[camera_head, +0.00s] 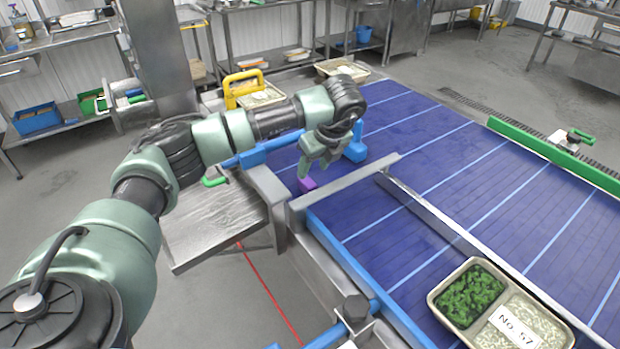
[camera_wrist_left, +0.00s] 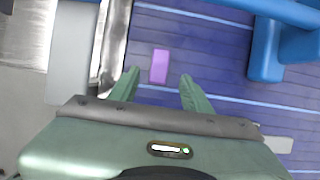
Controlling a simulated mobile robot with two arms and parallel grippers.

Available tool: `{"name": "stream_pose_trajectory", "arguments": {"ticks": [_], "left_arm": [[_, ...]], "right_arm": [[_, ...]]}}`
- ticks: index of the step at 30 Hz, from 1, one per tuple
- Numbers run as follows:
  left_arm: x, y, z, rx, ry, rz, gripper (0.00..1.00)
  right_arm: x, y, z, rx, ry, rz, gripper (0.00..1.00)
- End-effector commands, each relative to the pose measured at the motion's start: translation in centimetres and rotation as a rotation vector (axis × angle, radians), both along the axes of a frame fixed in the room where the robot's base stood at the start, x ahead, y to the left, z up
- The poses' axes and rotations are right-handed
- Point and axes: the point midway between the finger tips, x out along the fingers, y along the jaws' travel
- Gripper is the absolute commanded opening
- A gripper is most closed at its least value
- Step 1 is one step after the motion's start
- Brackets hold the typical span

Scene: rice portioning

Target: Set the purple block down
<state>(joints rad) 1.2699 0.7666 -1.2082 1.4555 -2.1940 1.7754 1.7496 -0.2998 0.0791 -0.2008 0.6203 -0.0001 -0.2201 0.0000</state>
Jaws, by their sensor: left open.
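The purple block (camera_head: 307,184) lies on the blue conveyor belt (camera_head: 441,165), near the belt's left edge by a metal rail. My left gripper (camera_head: 316,172) points down over the belt close to the block. I cannot tell the exact height of the fingertips above the belt. My right gripper is not in view.
A metal guide rail (camera_head: 345,182) runs beside the block. A blue bracket (camera_head: 355,150) stands just behind the gripper. A tray (camera_head: 467,262) with greens, rice and a "No. 57" label sits at the front right. The belt's middle is clear.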

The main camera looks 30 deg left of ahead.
Motion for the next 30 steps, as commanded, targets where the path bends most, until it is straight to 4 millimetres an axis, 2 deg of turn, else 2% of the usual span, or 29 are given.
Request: {"name": "stream_pose_trajectory", "arguments": {"ticks": [3, 9, 22, 25, 30], "left_arm": [[-0.3, -1.0, 2.2, -0.001, -0.003, -0.002, 0.48], [-0.7, -1.9, 4.6, -0.002, -0.001, -0.001, 0.48], [-0.9, -2.0, 5.3, -0.001, 0.001, 0.000, 0.48], [-0.8, -2.0, 6.4, 0.000, 0.000, 0.000, 0.48], [-0.8, -2.0, 9.6, 0.000, 0.000, 0.000, 0.48]], "right_arm": [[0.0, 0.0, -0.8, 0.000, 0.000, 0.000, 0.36], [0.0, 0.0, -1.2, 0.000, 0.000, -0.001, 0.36], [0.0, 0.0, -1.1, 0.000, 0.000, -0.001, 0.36], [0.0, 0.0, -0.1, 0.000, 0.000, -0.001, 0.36], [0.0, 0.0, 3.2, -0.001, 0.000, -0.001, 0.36]]}}
